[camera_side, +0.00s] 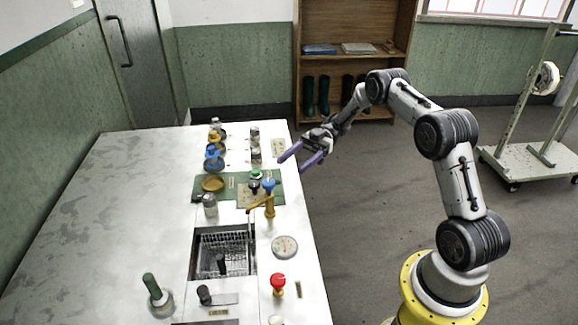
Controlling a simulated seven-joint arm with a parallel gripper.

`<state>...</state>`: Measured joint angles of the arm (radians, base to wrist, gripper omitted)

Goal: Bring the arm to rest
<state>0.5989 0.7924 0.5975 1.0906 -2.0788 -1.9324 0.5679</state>
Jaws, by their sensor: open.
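My gripper (300,158) is at the end of my arm, which reaches up from the yellow base at the lower right and bends over toward the table. Its two purple fingers are spread apart with nothing between them. They point left and down, near the right edge of the white table (95,200), at about the height of the green mat in the picture. I cannot tell how high they are above the tabletop.
A brass tap with a blue knob (268,187) stands nearest the gripper. A basin with a wire rack (224,250), a round gauge (285,247), a red knob (278,283) and several jars share the table. A shelf (350,60) stands behind; a wheeled rack (530,160) is right.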

